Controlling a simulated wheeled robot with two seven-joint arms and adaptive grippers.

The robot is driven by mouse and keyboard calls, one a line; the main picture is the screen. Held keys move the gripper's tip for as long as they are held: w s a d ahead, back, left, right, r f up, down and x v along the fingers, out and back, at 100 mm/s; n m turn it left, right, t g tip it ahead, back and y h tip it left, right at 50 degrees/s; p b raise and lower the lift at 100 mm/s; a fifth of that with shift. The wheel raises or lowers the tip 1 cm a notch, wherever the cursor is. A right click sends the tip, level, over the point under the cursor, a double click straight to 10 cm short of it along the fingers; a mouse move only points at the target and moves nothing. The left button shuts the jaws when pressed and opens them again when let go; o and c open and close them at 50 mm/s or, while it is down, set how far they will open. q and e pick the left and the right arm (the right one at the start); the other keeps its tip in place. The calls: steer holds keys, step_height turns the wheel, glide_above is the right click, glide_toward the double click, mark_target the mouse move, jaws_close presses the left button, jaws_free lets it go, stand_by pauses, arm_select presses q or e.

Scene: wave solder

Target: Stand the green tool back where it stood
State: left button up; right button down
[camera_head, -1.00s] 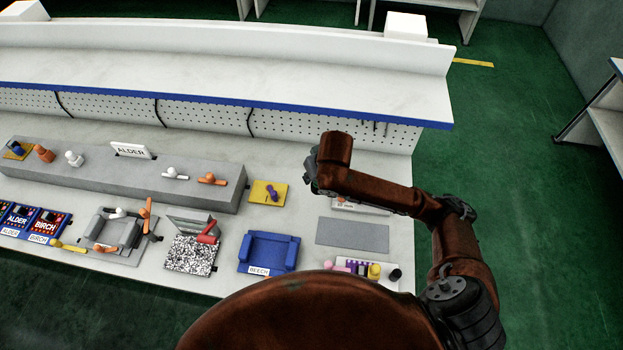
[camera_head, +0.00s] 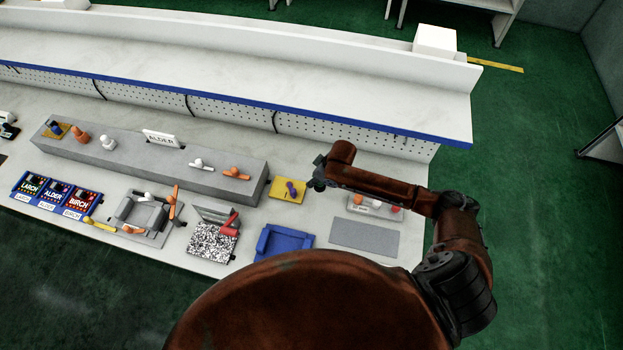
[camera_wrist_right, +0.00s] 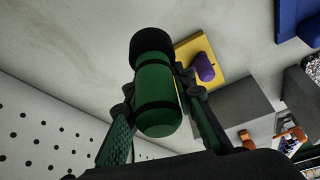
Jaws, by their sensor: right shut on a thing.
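My right gripper (camera_head: 317,178) is above the right part of the bench, just right of a yellow pad (camera_head: 276,195) that carries a purple piece (camera_head: 291,186). In the right wrist view my gripper (camera_wrist_right: 157,100) is shut on the green tool (camera_wrist_right: 155,72), a green cylinder with a wide black end and a black band. The black end points away from the palm. In the same view the yellow pad (camera_wrist_right: 188,49) and the purple piece (camera_wrist_right: 205,67) lie just beyond the tool. In the head view the green of the tool cannot be made out. My left gripper is out of view.
A grey raised block (camera_head: 150,160) with several small tools runs left of the yellow pad. A blue BEECH cradle (camera_head: 283,243), a speckled block (camera_head: 212,243) and a grey mat (camera_head: 363,236) lie nearer. A white tray (camera_head: 375,207) with coloured pieces is right of my gripper. A pegboard wall (camera_head: 230,110) stands behind.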

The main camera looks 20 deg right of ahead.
mark_target(311, 191)
steer(key=shift+f+b, duration=0.95)
steer(key=shift+f, duration=2)
steer(key=shift+f, duration=0.45)
steer(key=c, duration=1.6)
jaws_free()
steer(key=shift+s+r, duration=0.1)
steer(key=shift+r, duration=0.1)
steer(key=v, duration=1.1)
steer(key=shift+s+r, duration=0.1)
steer(key=shift+r, duration=0.2)
